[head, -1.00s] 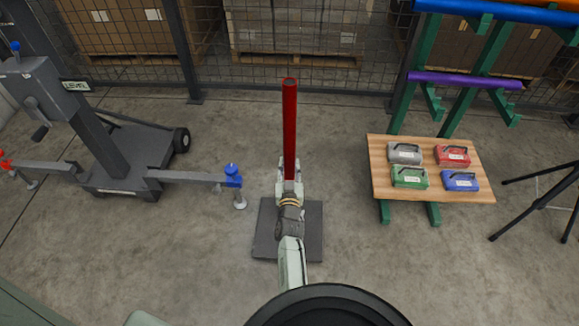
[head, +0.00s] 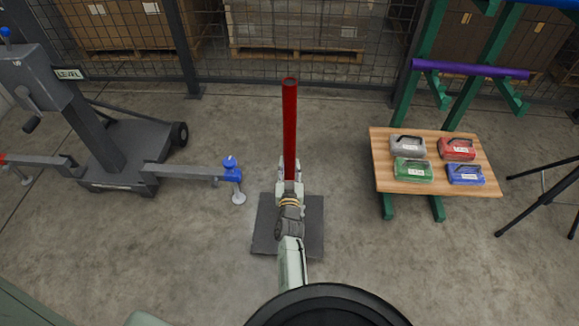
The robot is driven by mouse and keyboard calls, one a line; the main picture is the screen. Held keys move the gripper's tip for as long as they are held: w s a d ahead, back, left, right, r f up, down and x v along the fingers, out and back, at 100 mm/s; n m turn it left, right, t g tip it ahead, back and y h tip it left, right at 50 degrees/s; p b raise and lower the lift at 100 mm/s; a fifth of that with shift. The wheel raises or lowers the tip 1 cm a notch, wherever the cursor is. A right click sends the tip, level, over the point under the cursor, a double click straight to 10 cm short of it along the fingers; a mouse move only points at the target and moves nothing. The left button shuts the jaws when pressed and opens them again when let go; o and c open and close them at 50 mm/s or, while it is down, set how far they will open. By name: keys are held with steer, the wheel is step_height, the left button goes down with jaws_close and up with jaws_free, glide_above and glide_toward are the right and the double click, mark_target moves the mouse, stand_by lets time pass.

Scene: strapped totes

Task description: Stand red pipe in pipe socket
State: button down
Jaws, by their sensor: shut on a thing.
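The red pipe (head: 290,125) is upright or nearly so in the middle of the head view, with its open top end showing. My gripper (head: 289,172) is shut on the pipe near its lower visible part. My gripper and arm hide the pipe's lower end. A dark square plate (head: 264,235) lies on the floor below and behind my arm. The pipe socket itself cannot be made out; my arm covers the plate's middle. I cannot tell whether the pipe touches anything below.
A grey lifting stand (head: 90,130) with a blue-tipped side arm (head: 231,168) stands to the left. A wooden shelf (head: 390,184) with several small cases is at the right, below a purple pipe (head: 470,69) on a green rack. A black tripod (head: 545,205) stands far right. Mesh fencing closes the back.

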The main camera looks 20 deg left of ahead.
steer(key=shift+f+b, duration=1.25)
steer(key=shift+f, duration=0.05)
steer(key=c, duration=1.4)
jaws_free()
steer(key=o, duration=0.3)
steer(key=shift+s+f, duration=0.1)
steer(key=shift+f, duration=0.1)
glide_toward(289, 172)
steer(key=shift+x, duration=0.95)
